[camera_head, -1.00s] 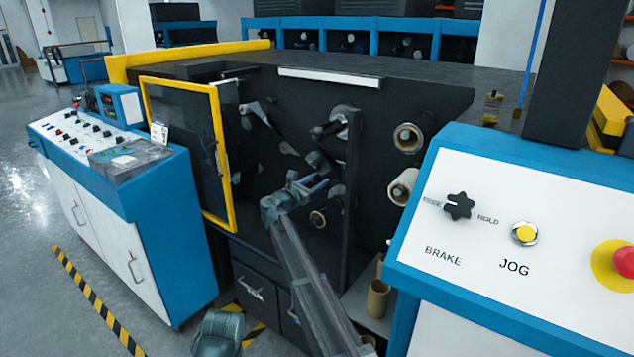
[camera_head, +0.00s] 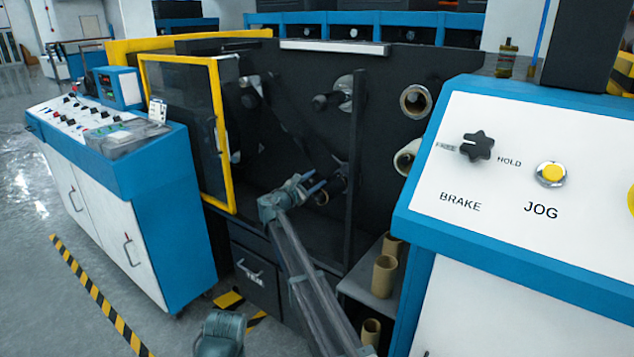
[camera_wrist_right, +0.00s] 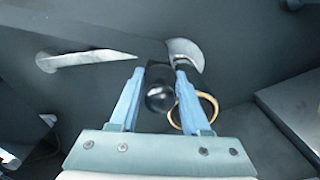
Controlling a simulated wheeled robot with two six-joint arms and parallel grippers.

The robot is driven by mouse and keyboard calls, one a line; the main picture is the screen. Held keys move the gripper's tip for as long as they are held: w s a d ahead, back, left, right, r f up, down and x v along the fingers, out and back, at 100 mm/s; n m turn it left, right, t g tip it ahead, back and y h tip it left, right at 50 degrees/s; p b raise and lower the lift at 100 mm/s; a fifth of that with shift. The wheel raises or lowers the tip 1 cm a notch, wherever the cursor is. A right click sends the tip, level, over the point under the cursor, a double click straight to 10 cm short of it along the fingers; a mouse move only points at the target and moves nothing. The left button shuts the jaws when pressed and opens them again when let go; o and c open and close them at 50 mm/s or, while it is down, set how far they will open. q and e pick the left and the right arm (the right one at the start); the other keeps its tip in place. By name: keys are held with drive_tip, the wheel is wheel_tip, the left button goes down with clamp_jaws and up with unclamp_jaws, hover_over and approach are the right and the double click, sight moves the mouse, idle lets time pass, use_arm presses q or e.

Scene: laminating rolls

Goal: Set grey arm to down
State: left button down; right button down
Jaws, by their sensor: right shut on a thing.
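My right gripper (camera_head: 318,184) reaches into the front of the dark machine, low beside an upright dark post. Its blue fingers are shut around a dark arm with a round black knob (camera_wrist_right: 160,97), as the right wrist view shows. My right gripper also shows there (camera_wrist_right: 157,82). The held part looks dark rather than clearly grey, and its far end is hidden. In the head view only a little of it shows past the fingertips.
A yellow-framed door (camera_head: 222,140) stands left of the gripper, and the dark post (camera_head: 355,170) close on its right. A tan ring (camera_wrist_right: 208,108) lies beside the fingers. The brake and jog panel (camera_head: 520,170) is at right, with cardboard cores (camera_head: 384,275) below.

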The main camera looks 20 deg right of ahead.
idle(0.3)
drive_tip(key=c, duration=0.6)
unclamp_jaws()
drive_tip(key=shift+c, duration=0.2)
drive_tip(key=v, duration=1.4)
drive_tip(key=shift+d+f, duration=0.1)
drive_tip(key=shift+d, duration=0.05)
